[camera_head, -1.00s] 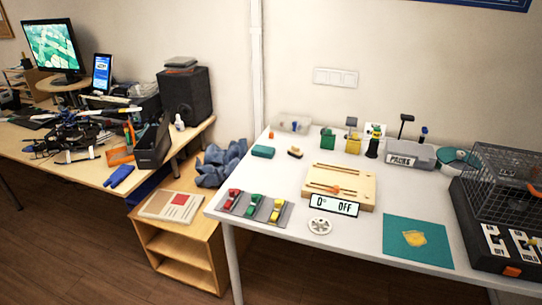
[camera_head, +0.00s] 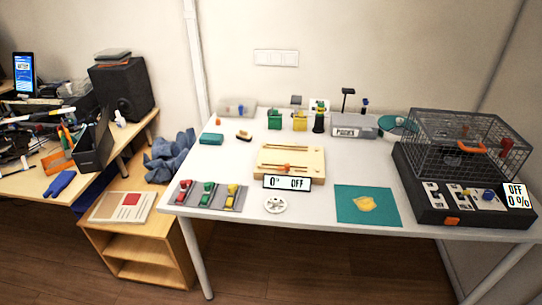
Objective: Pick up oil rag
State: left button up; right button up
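A crumpled blue-grey cloth (camera_head: 170,157) lies in a heap on top of the low wooden shelf unit, left of the white table. A small flat yellow piece (camera_head: 365,203), perhaps a cloth, lies on a teal mat (camera_head: 348,213) near the table's front edge. I cannot tell from the picture which of these is the oil rag. Neither of my grippers shows in the head view.
The white table (camera_head: 320,230) carries a wooden fixture (camera_head: 289,163), a grey tray with red, green and yellow pieces (camera_head: 184,207), a white wheel (camera_head: 275,205) and a wire cage (camera_head: 465,140). Floor is free in front.

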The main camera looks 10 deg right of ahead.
aim_at(206, 138)
jog(key=i+j, duration=0.15)
jog(key=j, duration=0.2)
jog(key=i+j, duration=0.15)
jog(key=j, duration=0.2)
jog(key=i+j, duration=0.1)
jog(key=j, duration=0.2)
jog(key=i+j, duration=0.15)
jog(key=j, duration=0.2)
jog(key=u, duration=0.05)
